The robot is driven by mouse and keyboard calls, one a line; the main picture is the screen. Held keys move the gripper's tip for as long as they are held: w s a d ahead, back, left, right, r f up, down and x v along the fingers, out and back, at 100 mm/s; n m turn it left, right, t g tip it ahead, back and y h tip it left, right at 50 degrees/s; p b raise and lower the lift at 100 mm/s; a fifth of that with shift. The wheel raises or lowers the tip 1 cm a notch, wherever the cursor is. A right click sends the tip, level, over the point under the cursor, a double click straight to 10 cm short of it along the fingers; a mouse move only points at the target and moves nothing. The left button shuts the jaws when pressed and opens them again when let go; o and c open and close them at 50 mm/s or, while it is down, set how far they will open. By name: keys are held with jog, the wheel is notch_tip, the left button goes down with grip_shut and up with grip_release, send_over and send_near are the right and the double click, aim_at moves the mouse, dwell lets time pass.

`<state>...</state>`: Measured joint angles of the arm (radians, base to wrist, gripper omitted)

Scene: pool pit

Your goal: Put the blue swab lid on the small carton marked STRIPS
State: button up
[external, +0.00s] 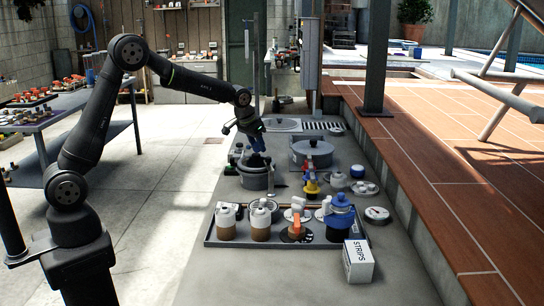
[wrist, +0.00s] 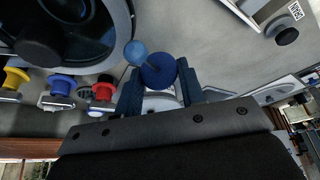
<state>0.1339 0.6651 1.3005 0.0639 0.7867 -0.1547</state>
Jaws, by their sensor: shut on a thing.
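My gripper (external: 259,146) hangs over the deck in the external view, by the grey pot at the middle left. In the wrist view its dark blue fingers (wrist: 160,92) are shut on the blue swab lid (wrist: 158,70). The lid shows there as a dark blue round cap with a lighter blue ball beside it. In the external view the lid is too small to tell from the blue fingers. The small white carton marked STRIPS (external: 359,263) stands upright at the front right, beside the tray's corner and well away from my gripper. I cannot make it out in the wrist view.
A dark tray (external: 275,243) holds two white-topped jars (external: 227,224), an orange-handled item (external: 297,216) and a tall blue-topped item (external: 340,212). The grey pot (external: 256,181) and a lidded pot (external: 312,153) stand behind. The deck left of the tray is clear.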

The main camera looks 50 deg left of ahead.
jog(key=shift+a+f, duration=0.2)
jog(key=shift+a, duration=0.35)
jog(key=r, duration=0.5)
jog(key=d+r, duration=0.1)
jog(key=r, duration=0.2)
jog(key=shift+r, duration=0.25)
jog(key=s+d+m+h, duration=0.1)
jog(key=s+d+m, duration=0.25)
jog(key=d, duration=0.65)
jog(key=s+d+m+g+h, duration=0.1)
jog(key=s+d+m, duration=0.1)
jog(key=s+d, duration=0.5)
jog(key=s+d+m+h, duration=0.1)
jog(key=s+d+m, duration=0.15)
jog(key=d, duration=0.95)
jog(key=m, duration=0.1)
send_over(299, 195)
jog(key=s+a, duration=0.1)
notch_tip(299, 195, down, 12)
jog(key=shift+f, duration=2.1)
